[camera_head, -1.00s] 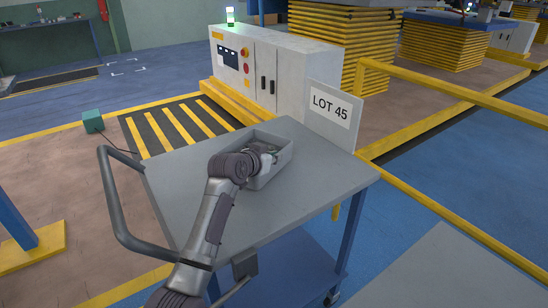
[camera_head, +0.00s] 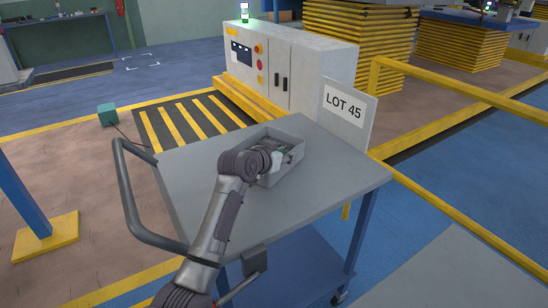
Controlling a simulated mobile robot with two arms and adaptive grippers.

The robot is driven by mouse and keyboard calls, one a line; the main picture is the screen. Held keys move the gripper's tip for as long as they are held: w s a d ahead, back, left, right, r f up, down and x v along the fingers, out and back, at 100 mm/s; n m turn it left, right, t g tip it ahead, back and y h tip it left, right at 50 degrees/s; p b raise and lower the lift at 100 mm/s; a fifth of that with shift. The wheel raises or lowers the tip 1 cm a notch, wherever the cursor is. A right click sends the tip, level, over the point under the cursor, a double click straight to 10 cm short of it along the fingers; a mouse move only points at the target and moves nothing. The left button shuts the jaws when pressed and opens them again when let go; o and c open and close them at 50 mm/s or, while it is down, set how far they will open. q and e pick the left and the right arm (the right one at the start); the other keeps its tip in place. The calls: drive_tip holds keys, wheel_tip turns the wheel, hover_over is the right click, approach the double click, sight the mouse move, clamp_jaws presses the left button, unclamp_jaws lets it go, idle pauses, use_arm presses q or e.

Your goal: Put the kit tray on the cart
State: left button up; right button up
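My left arm reaches in from below, and my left gripper (camera_head: 277,159) is at the tray's near left side. The wrist hides most of the fingers and part of the tray wall, so I cannot tell whether they are open or shut on it. My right gripper is out of view.
The cart has a dark push handle (camera_head: 133,195) on the left and a LOT 45 sign (camera_head: 346,110) at its far edge. Bare cart top lies right of the tray. A control cabinet (camera_head: 287,67) stands behind, and a yellow rail (camera_head: 450,93) runs at the right.

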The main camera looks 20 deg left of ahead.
use_arm(q)
drive_tip(key=v, duration=1.1)
drive_tip(key=shift+s, duration=0.1)
